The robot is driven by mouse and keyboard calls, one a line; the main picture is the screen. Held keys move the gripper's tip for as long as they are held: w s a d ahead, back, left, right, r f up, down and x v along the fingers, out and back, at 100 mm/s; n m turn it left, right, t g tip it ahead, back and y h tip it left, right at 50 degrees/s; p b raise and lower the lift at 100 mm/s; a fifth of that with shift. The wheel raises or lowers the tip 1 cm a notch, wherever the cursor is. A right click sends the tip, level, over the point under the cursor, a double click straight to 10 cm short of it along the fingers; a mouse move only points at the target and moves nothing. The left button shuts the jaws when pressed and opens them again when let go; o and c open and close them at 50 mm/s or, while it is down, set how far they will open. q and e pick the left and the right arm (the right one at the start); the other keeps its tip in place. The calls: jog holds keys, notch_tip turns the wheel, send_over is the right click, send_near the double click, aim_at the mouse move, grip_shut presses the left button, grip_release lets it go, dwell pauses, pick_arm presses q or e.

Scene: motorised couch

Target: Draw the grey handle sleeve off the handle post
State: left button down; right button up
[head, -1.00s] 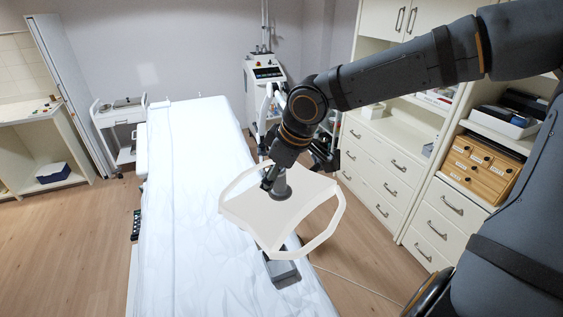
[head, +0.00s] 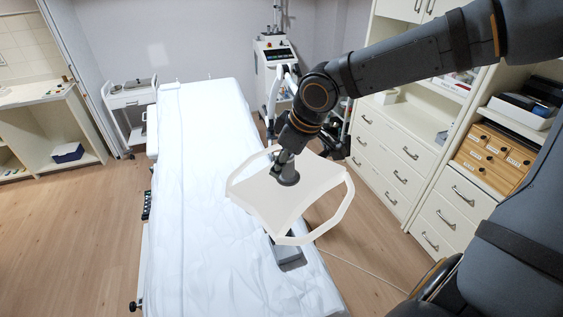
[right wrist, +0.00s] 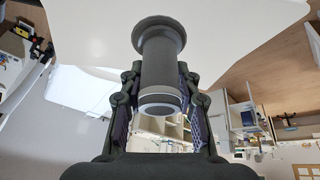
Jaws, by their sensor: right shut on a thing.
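The grey handle sleeve (head: 288,177) stands on the white panel (head: 262,200) in the head view, its wide flange at the panel. In the right wrist view the sleeve (right wrist: 160,68) is a dark grey cylinder with the flange at the top and a pale ring at its near end. My right gripper (head: 287,162) is shut on the sleeve, one finger on each side. The handle post is hidden, as far as I can tell inside the sleeve. I cannot tell whether there is a gap between flange and panel. My left gripper is not in view.
A pale angular rail (head: 338,217) runs around the panel. A couch with a white sheet (head: 205,220) lies below and to the left. Cream drawer cabinets (head: 385,165) stand at the right, and a machine (head: 275,62) stands behind. Wooden floor shows on the left.

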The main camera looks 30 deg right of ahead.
jog(key=o, duration=1)
jog(key=v, duration=1.2)
jog(key=shift+w, duration=0.1)
